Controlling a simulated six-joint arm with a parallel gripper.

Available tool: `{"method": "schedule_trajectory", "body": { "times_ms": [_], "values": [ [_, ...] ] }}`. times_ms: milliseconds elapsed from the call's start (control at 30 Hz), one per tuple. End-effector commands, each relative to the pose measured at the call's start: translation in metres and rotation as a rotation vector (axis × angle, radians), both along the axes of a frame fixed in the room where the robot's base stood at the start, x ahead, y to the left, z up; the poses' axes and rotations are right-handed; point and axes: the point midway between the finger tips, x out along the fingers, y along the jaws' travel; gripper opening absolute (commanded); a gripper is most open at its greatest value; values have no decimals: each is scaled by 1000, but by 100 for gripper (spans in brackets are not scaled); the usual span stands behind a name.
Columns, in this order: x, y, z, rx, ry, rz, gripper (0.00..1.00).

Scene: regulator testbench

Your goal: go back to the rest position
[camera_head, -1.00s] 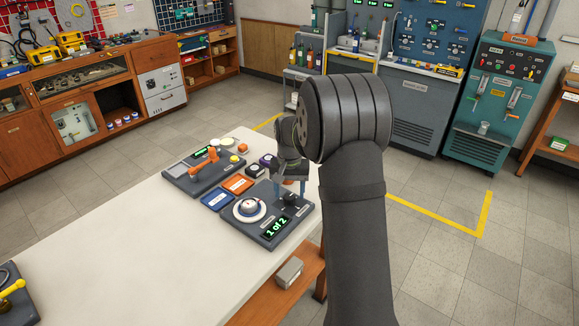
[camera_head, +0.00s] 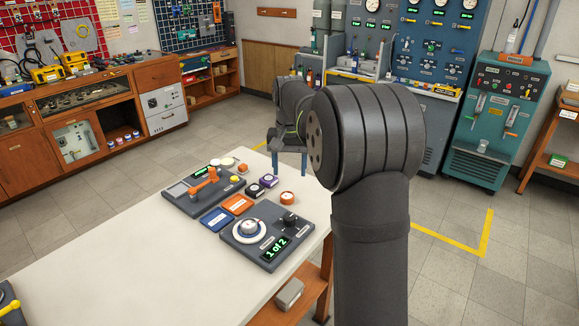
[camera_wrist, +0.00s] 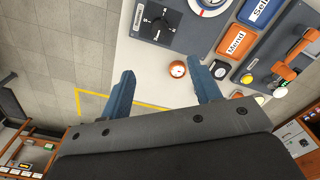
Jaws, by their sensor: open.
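My gripper (camera_head: 289,172) is open and empty, with its blue fingers held above the far right edge of the white bench (camera_head: 110,268). In the wrist view the two fingers (camera_wrist: 160,78) stand wide apart. A small orange-rimmed round gauge (camera_wrist: 178,69) shows between them on the bench below, apart from them. It also shows in the head view (camera_head: 287,198). The dark panel (camera_head: 243,246) has a white dial (camera_head: 248,229), a black knob (camera_head: 289,219) and a green display (camera_head: 275,249) reading "1 of 2". Nothing touches the gripper.
Another dark panel (camera_head: 176,199) carries an orange lever (camera_head: 203,185). Blue (camera_head: 216,219) and orange (camera_head: 237,204) labelled blocks and small black and purple gauges lie near it. A teal machine (camera_head: 497,110) stands at the back right. The front of the bench is clear.

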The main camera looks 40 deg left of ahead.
Motion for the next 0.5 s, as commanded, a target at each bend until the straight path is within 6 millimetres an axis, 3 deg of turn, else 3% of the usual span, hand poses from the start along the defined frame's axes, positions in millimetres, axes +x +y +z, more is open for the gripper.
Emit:
{"method": "schedule_trajectory", "body": {
  "times_ms": [500],
  "values": [
    [0,0,-4,-1,1,0,57]
  ]
}}
